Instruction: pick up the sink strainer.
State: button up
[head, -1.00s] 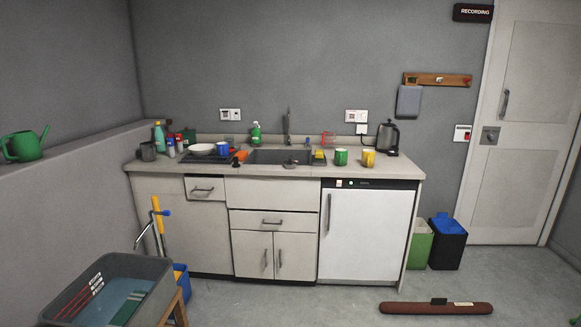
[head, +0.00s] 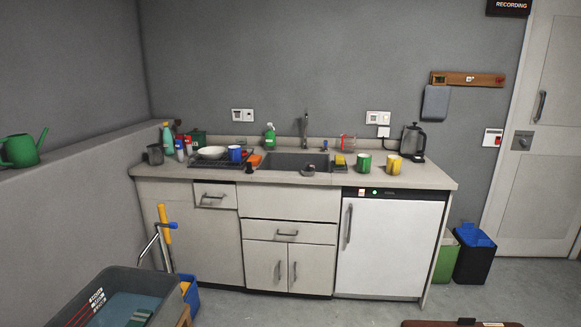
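A small round dark-grey metallic piece (head: 308,170), which looks like the sink strainer, sits at the front edge of the sink (head: 270,163) on the counter. It is too small for me to be sure of its shape. A small black piece (head: 249,169) stands to its left, by the sink's front left corner; I cannot tell what it is. My gripper is not in view.
An orange item (head: 255,160), a blue mug (head: 235,154) and a white bowl (head: 212,153) stand left of the strainer. A grey tub (head: 105,290) is at the lower left; the middle floor looks clear.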

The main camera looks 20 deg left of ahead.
aim_at(306, 172)
jog(key=i+j+u, duration=0.45)
jog(key=i, duration=1.3)
jog(key=i+l+u, duration=0.25)
jog(key=i+u, duration=0.15)
jog(key=i, duration=1.35)
